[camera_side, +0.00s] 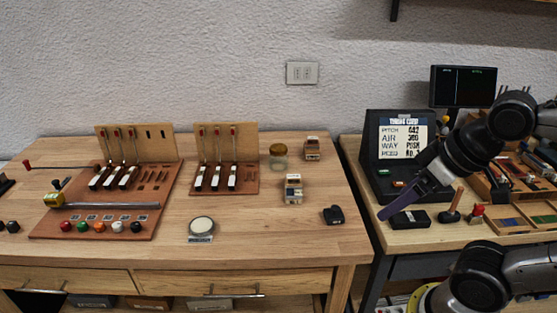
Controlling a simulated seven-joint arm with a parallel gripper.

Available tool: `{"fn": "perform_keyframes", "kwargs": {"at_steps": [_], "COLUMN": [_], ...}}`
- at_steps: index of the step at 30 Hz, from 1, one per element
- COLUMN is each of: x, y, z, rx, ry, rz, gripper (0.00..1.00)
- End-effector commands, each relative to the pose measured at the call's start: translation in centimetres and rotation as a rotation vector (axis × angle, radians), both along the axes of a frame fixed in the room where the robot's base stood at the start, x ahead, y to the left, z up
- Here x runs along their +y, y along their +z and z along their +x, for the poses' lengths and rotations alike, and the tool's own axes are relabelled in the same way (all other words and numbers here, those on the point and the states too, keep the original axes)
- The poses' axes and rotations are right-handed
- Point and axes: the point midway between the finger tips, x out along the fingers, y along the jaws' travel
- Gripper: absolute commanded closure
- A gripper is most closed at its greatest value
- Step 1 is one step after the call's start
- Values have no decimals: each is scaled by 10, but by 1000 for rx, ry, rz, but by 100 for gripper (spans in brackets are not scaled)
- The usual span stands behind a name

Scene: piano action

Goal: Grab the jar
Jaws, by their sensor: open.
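The jar (278,158) is a small glass jar with a yellow-brown lid. It stands upright on the wooden table (270,231), just right of the smaller board with hammers.
Two small boxes, one behind (312,148) and one in front (293,189), stand right of the jar. A black object (333,215) lies near the table's right edge. The hammer board (225,160) stands left of the jar. The table front is mostly clear.

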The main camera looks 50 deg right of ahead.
Motion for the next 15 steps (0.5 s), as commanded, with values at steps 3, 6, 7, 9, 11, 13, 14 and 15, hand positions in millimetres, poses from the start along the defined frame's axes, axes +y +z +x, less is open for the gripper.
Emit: {"fn": "perform_keyframes", "kwargs": {"at_steps": [3, 6, 7, 9, 11, 13, 14, 15], "x": [-2, -6, -8, -12, -17, -23, -26, -31], "y": [35, 65, 73, 90, 102, 113, 116, 120], "z": [23, 54, 65, 91, 115, 144, 157, 175], "rx": [-77, -112, -119, -131, -138, -142, -142, -143], "ry": [-36, -78, -92, -123, -148, -180, -193, -211], "rz": [11, 19, 21, 28, 30, 33, 34, 36], "gripper": [0, 0, 0, 0, 0, 0, 0, 0]}}
